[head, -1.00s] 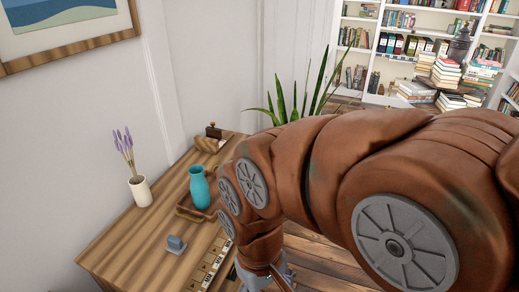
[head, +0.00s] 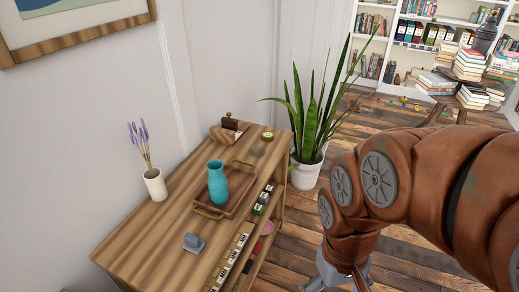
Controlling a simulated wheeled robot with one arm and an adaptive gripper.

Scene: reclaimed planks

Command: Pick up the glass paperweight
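No thing is plain enough to call the glass paperweight for certain. A small blue-grey object (head: 194,243) sits on the front part of the wooden cabinet top (head: 150,245). A small round yellow-green object (head: 267,135) lies near the far right corner of the same top. Either is too small to identify surely. My gripper (head: 340,284) is at the bottom edge, right of the cabinet and apart from both objects. It is partly cut off, and its fingertips do not show clearly.
A teal vase (head: 217,184) stands on a wooden tray (head: 238,203) mid-top. A cream vase with lavender (head: 155,185) stands at left. A wooden item (head: 225,134) is at the back. A potted plant (head: 306,172) stands beyond the cabinet. Books (head: 470,68) are piled at upper right.

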